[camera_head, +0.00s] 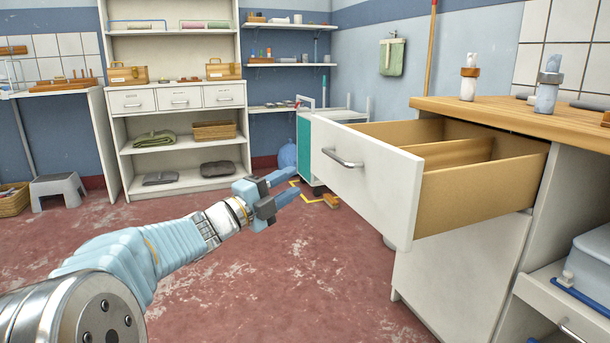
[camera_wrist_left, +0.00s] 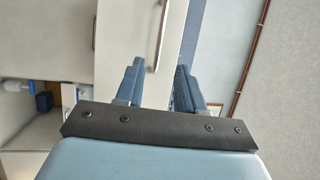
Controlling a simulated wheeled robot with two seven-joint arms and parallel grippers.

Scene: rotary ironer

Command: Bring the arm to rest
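My left gripper (camera_head: 293,182) is at the end of my outstretched left arm, in front of the drawer. Its two blue fingers are apart with nothing between them, and they also show in the wrist view (camera_wrist_left: 160,88). The white drawer (camera_head: 385,187) is pulled out from under the wooden worktop. Its metal handle (camera_head: 342,158) is to the right of the fingertips, with a visible gap. In the wrist view the handle (camera_wrist_left: 160,35) lies beyond the fingers. My right gripper is not in view.
The open drawer juts out from the counter (camera_head: 530,118), where bottle-like items stand. A trolley (camera_head: 306,150) is behind the drawer. A shelf unit (camera_head: 180,127) stands at the back and a grey stool (camera_head: 58,187) at left. The red floor is largely clear.

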